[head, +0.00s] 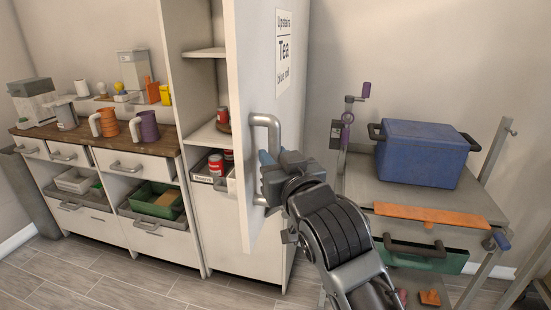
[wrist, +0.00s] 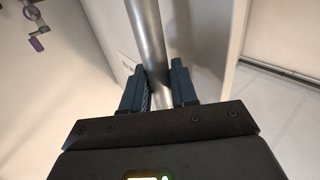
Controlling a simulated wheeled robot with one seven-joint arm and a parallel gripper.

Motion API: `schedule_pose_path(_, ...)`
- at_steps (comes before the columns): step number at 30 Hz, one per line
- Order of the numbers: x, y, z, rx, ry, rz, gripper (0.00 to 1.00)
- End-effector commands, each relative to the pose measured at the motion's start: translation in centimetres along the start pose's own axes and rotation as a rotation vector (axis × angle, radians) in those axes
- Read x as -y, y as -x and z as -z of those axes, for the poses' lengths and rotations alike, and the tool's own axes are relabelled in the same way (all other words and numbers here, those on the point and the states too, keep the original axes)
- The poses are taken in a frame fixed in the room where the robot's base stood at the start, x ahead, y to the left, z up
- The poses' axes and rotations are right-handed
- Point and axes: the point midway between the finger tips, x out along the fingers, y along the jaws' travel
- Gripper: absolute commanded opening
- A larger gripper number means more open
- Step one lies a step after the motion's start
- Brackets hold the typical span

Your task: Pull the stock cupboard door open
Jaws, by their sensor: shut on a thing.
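The stock cupboard door (head: 253,75) is white with a paper label reading "Tea" on its face. It stands open, swung out from the tall cupboard (head: 190,90), whose shelves and red cans show to its left. A grey bar handle (head: 267,120) is on the door's face. My gripper (head: 267,163) is at the handle, its blue fingers partly hidden by my wrist in the head view. In the wrist view the metal handle bar (wrist: 149,45) runs between the two fingers of my gripper (wrist: 159,88), which are shut on it.
A rolling rack (head: 490,207) stands right of my arm with a blue cool box (head: 422,152), an orange strip (head: 430,214) and a green drawer (head: 425,257). A counter (head: 110,150) with mugs and drawers is at the left. Floor (head: 130,285) is clear at front left.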

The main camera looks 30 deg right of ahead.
Motion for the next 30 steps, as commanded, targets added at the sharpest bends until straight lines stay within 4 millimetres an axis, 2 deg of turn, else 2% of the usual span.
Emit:
schedule_pose_path(1, -1.4, -0.3, 0.3, -0.006, 0.004, -0.029, 0.0)
schedule_pose_path(3, -1.4, -0.4, 0.3, -0.006, 0.004, -0.029, 0.0)
schedule_pose_path(4, -1.4, -0.4, 0.3, -0.006, 0.004, -0.029, 0.31)
schedule_pose_path(9, -1.1, -0.3, 0.3, -0.005, 0.003, -0.024, 0.47)
schedule_pose_path(17, -0.8, -0.1, 0.1, -0.003, 0.001, -0.017, 0.49)
schedule_pose_path(20, -0.8, 0.5, 0.0, -0.003, 0.001, -0.016, 0.49)
schedule_pose_path(30, -0.9, 5.7, -0.1, -0.002, 0.002, -0.018, 0.49)
